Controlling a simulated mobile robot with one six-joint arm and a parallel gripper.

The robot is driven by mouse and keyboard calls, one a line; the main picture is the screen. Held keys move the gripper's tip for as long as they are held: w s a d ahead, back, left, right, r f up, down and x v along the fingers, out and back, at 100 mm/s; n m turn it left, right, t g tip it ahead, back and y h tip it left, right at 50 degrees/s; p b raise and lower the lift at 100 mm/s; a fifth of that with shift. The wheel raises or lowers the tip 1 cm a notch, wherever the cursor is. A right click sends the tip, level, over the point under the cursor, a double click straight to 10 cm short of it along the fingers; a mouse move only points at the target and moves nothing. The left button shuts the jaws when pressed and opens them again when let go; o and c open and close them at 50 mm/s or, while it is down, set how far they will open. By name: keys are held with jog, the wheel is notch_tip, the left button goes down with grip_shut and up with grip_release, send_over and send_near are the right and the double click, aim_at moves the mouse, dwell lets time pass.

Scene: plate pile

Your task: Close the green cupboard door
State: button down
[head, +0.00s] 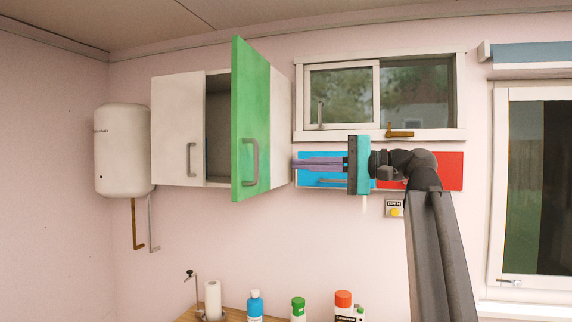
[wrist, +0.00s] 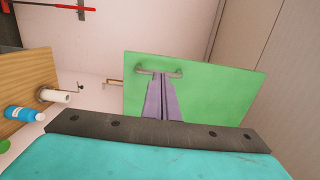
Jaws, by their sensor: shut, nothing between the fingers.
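The green cupboard door (head: 250,105) stands open, swung out toward the camera from the white wall cupboard (head: 281,120). Its grey handle (head: 250,163) is near the door's lower edge. Behind the door's left side, the dark cupboard inside (head: 218,115) shows. My gripper (head: 294,163) is to the right of the door, pointing left, with its purple fingers together and empty. In the head view a gap shows between the fingertips and the door. In the wrist view the green door (wrist: 225,85) is ahead and the fingertips line up with the handle (wrist: 176,74); contact cannot be told.
The cupboard's white left door (head: 178,130) is shut. A white water heater (head: 122,150) hangs to the left. A window (head: 380,95) and a blue and red panel (head: 450,170) are behind my arm. Bottles (head: 255,305) and a paper roll (head: 213,300) stand on the counter below.

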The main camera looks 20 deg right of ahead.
jog(key=p, duration=0.4)
send_near(239, 163)
jog(key=x, duration=0.4)
jog(key=shift+a+r, duration=0.1)
jog(key=shift+a, duration=0.2)
jog(key=shift+p+x, duration=0.45)
jog(key=shift+x, duration=0.55)
jog(key=shift+w, duration=0.1)
